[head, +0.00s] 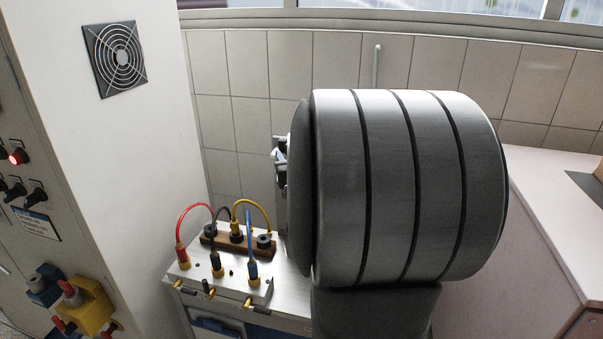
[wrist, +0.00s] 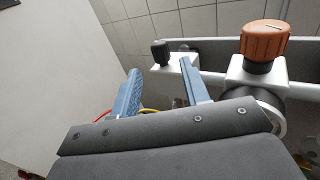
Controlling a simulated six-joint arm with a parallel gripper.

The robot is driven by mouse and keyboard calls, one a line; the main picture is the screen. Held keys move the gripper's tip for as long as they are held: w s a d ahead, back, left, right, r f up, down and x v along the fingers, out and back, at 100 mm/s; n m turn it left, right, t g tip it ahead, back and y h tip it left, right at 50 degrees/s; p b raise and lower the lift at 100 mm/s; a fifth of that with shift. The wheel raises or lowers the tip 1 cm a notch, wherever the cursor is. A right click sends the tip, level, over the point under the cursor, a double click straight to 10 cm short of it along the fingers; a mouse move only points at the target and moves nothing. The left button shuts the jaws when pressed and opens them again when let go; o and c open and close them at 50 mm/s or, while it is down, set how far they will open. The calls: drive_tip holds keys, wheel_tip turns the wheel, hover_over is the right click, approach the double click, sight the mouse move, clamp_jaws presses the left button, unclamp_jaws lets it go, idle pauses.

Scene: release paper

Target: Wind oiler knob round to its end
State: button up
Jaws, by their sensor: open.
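In the wrist view, a ribbed orange-brown knob (wrist: 264,42) sits upright on a white block at the upper right; I take it for the oiler knob. My gripper (wrist: 159,70) is open, with its two blue fingers apart and nothing seen between them. The knob is to the right of both fingers, and no contact shows. In the head view, the knob and my fingers cannot be made out, as the middle is blocked by a large grey shape.
A small black knob on a white bracket (wrist: 161,52) lies beyond the fingertips. A metal box with red, black, yellow and blue cables (head: 228,287) stands at lower left in the head view. A white cabinet (head: 150,140) is further left, and a pale counter (head: 540,210) at right.

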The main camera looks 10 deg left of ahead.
drive_tip(key=v, duration=0.9)
drive_tip(key=shift+o, duration=0.2)
drive_tip(key=shift+a, duration=0.1)
drive_tip(key=m+g+h, duration=0.2)
drive_tip(key=m+h, duration=0.1)
drive_tip(key=h, duration=0.3)
approach(282, 142)
drive_tip(key=x, duration=1.1)
drive_tip(key=shift+w+f, duration=0.1)
drive_tip(key=shift+w, duration=0.05)
clamp_jaws()
